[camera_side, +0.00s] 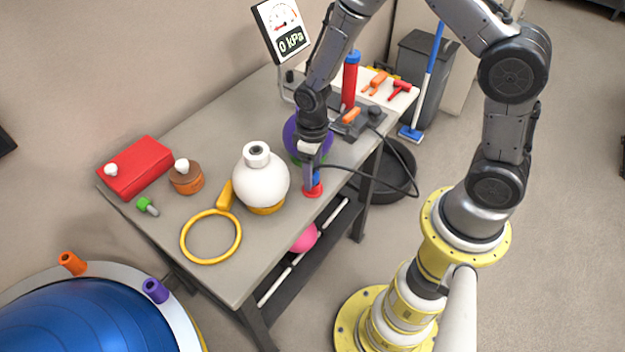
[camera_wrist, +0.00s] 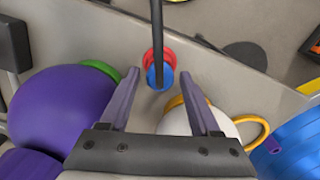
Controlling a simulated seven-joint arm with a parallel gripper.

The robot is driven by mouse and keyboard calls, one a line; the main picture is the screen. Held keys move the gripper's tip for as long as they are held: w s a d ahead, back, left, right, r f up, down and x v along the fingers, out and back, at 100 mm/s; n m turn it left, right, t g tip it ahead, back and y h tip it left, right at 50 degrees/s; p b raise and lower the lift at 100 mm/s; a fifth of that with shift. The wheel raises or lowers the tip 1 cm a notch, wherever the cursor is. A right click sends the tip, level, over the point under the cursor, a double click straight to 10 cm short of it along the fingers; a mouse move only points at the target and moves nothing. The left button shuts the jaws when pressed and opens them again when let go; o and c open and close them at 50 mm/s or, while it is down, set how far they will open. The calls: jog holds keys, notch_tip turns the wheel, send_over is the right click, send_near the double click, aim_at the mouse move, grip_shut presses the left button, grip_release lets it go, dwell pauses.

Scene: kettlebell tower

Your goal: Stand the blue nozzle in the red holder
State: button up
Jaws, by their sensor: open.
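The blue nozzle (camera_side: 315,179) stands in the red holder (camera_side: 313,191) near the table's front edge, looking upright in the side view. In the wrist view the blue nozzle (camera_wrist: 160,78) covers part of the red holder (camera_wrist: 150,58). A black hose (camera_side: 370,170) runs from the nozzle and crosses the wrist view in front of the holder. My gripper (camera_side: 311,163) is just above the nozzle. In the wrist view my gripper (camera_wrist: 158,80) has its fingers spread, one on each side of the nozzle, with visible gaps. How deep the nozzle sits is hidden.
A white round kettlebell-like body (camera_side: 262,180) and a yellow ring (camera_side: 211,237) lie left of the holder. A purple ball (camera_side: 292,138) is close behind my gripper. A pump with a gauge (camera_side: 283,28) is at the back. The hose loops past the table's edge.

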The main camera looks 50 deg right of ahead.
jog(key=shift+r, duration=3.55)
jog(key=shift+w+r, duration=0.1)
jog(key=shift+r, duration=0.1)
notch_tip(320, 180, up, 17)
jog(key=s+d+t, duration=0.2)
jog(key=s+t, duration=0.1)
jog(key=t, duration=0.2)
jog(key=s+r+m, duration=0.3)
jog(key=s, duration=1.2)
jog(key=shift+s+d+r+t, duration=0.2)
jog(key=shift+d+t, duration=0.05)
jog(key=shift+t, duration=0.05)
